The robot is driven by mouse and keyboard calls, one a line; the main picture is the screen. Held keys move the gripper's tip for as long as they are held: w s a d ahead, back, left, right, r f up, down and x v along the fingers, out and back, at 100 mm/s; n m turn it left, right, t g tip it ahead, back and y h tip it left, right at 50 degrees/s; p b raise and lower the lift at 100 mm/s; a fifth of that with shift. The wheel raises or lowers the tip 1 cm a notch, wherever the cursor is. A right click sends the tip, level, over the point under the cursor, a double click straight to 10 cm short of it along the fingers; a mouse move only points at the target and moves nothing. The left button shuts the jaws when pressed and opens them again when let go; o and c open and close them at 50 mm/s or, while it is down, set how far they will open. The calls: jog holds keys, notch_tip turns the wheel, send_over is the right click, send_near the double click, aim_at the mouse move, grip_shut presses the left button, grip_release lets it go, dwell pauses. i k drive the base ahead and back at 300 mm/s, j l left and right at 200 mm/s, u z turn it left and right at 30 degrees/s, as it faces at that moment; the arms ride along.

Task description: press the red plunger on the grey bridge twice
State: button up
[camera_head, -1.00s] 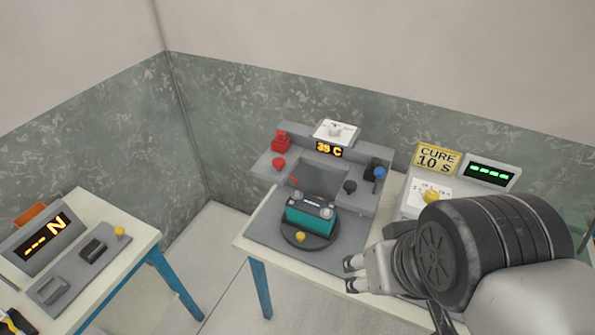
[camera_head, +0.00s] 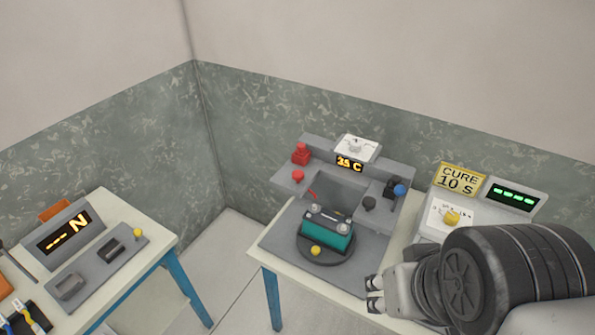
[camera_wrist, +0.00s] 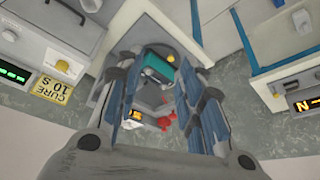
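The grey bridge (camera_head: 320,191) stands over the back of a grey plate on the middle bench. A stepped red piece (camera_head: 301,154) sits on its back left, with a smaller red knob (camera_head: 298,176) in front; I cannot tell for certain which is the plunger. Red parts also show in the wrist view (camera_wrist: 169,125), between my fingers. A teal battery (camera_head: 325,234) stands upright on a round dark turntable before the bridge. My gripper (camera_head: 375,293) is open and empty, at the bench's front right, apart from the bridge. The wrist view shows its fingers (camera_wrist: 158,65) spread.
A CURE 10 S sign (camera_head: 459,179) and a dial unit stand farther right. A left bench (camera_head: 150,247) holds a display marked N. Floor shows between the benches.

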aim_at(298, 175)
jog(key=i+j, duration=0.4)
jog(key=j, duration=0.15)
jog(key=i+j+u, duration=0.1)
jog(key=i+j, duration=0.3)
jog(key=j, duration=0.15)
